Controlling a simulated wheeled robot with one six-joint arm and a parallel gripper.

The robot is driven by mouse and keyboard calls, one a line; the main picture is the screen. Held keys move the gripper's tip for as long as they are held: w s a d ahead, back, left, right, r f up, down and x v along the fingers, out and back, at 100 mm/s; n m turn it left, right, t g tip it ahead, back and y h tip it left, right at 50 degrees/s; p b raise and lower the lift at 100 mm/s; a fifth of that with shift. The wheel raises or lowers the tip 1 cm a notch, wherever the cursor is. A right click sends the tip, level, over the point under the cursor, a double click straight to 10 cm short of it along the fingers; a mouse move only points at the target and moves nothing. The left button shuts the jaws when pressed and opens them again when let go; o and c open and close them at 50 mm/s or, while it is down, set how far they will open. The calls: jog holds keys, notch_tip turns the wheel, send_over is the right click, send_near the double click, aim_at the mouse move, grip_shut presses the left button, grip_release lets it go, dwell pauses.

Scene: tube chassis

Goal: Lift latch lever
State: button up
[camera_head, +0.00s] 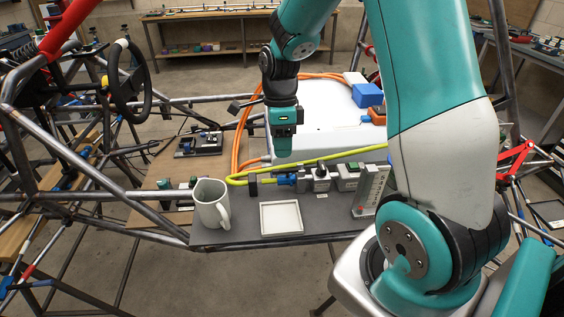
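My gripper (284,149) points down above the far edge of a dark grey shelf (240,237) in the tube chassis. I see it side-on, so its finger gap does not show. A row of small grey boxes stands on the shelf below it and to its right. One grey box (321,185) has a black part on top, and another box (348,184) has a green top. A small blue fitting (286,180) lies just below my gripper and appears apart from it. I cannot tell for sure which part is the latch lever.
A white mug (201,204) and a square white tray (264,220) stand at the shelf's front. A yellow-green hose (238,180) and orange cables (237,140) run close to my gripper. A white case (335,117) is behind. Chassis tubes and a steering wheel (141,85) are at left.

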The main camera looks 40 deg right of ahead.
aim_at(288, 172)
jog(key=f, duration=0.5)
jog(key=shift+s+a, duration=0.3)
jog(key=shift+s, duration=0.1)
grip_shut()
